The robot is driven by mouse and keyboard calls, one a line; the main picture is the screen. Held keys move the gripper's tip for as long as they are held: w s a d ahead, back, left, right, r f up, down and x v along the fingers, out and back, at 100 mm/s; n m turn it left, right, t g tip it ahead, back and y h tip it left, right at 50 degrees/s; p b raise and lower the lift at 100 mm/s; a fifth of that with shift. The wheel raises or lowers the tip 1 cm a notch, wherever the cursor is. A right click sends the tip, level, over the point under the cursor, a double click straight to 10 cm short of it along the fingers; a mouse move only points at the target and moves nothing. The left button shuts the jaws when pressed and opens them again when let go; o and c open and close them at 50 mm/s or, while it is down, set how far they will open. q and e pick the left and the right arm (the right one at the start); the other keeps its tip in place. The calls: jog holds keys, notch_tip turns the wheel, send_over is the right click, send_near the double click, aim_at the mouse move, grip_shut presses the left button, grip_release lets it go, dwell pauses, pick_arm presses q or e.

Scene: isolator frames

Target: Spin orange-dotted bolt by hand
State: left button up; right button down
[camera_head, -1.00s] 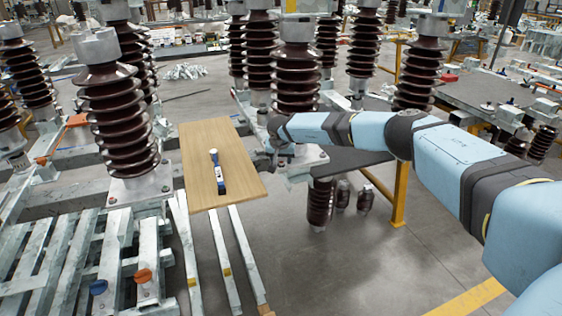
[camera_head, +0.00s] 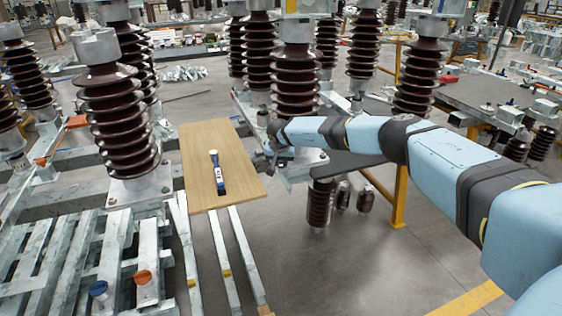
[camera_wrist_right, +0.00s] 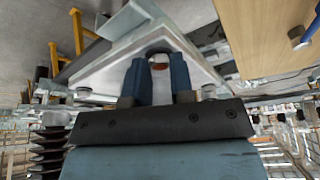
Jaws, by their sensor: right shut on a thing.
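My right gripper (camera_head: 266,160) is at the grey metal base plate (camera_head: 301,171) under a brown ribbed insulator, beside the wooden board. In the right wrist view its two blue fingers (camera_wrist_right: 158,78) are closed around a small bolt end (camera_wrist_right: 159,63) with a reddish-orange mark, at the edge of the pale metal flange (camera_wrist_right: 110,76). The fingers hide most of the bolt, and in the head view it is too small to make out. My left gripper does not show.
A wooden board (camera_head: 213,135) carries a blue and black hand tool (camera_head: 218,174). An orange-topped piece (camera_head: 145,281) and a blue-topped piece (camera_head: 99,291) are on the metal frame at lower left. Brown insulators (camera_head: 296,80) stand close behind my right gripper. Open floor (camera_head: 330,265) lies in front.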

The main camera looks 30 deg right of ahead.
jog(key=m+h, duration=0.1)
jog(key=m, duration=0.2)
jog(key=shift+w+a+g+b, duration=0.1)
jog(key=shift+w+g+b, duration=0.05)
jog(key=shift+g+b, duration=0.25)
jog(key=m+b, duration=0.1)
jog(key=m, duration=0.1)
jog(key=m+g+b, duration=0.1)
jog(key=m, duration=0.1)
jog(key=shift+w+f+h, duration=0.15)
jog(key=shift+h, duration=0.15)
jog(key=m+g+b, duration=0.1)
jog(key=m+b, duration=0.1)
jog(key=m, duration=0.1)
jog(key=shift+w+g+b, duration=0.1)
jog(key=shift+g+b, duration=0.2)
jog(key=shift+b, duration=0.05)
jog(key=shift+m+b, duration=0.65)
jog(key=shift+m, duration=0.05)
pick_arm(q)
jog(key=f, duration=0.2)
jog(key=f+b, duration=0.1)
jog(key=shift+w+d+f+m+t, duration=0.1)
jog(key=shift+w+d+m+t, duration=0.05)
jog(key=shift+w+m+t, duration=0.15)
pick_arm(e)
jog(key=shift+m+g, duration=0.4)
